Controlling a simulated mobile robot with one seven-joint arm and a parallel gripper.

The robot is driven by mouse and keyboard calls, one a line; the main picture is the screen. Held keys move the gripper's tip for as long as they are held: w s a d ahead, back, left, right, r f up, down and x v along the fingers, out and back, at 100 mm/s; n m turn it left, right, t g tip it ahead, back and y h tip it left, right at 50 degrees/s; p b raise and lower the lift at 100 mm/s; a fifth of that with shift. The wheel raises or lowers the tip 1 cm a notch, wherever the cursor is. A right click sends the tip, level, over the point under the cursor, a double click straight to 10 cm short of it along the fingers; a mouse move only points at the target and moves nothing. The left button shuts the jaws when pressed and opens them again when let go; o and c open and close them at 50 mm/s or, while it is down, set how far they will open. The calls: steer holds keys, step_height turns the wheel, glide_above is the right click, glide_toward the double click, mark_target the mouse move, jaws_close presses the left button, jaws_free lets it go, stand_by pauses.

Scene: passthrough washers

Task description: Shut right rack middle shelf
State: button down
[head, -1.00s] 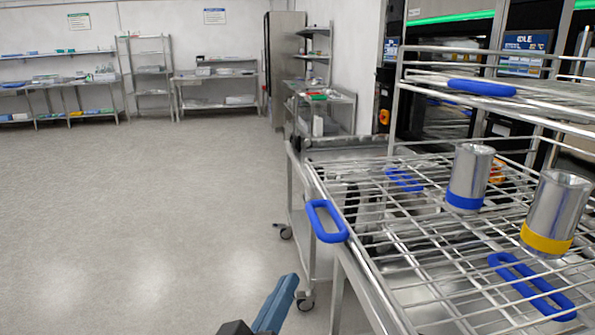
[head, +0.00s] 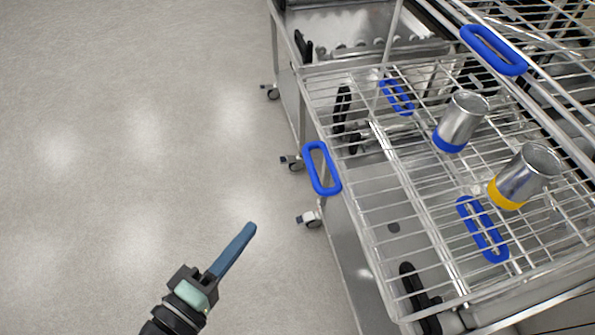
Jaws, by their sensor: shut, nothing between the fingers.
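The right rack's middle wire shelf (head: 385,185) extends out toward the left, with a blue loop handle (head: 322,168) on its left front edge. A metal canister with a blue band (head: 461,122) and one with a yellow band (head: 526,176) stand on this shelf. My gripper (head: 250,230) is at the lower left, over the floor, left of and apart from the blue handle. Its blue fingers are closed together with nothing between them.
An upper shelf with a blue handle (head: 494,50) is at the top right. Two more blue handles show at the wires, one lower (head: 482,229) and one farther back (head: 397,97). A steel cart (head: 345,22) with casters stands behind. The floor (head: 120,120) at left is clear.

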steer(key=s+d+p+x, duration=0.1)
steer(key=p+x, duration=0.3)
steer(key=x, duration=0.8)
steer(key=shift+d+f, duration=0.25)
steer(key=shift+d, duration=0.7)
steer(key=shift+d, duration=0.1)
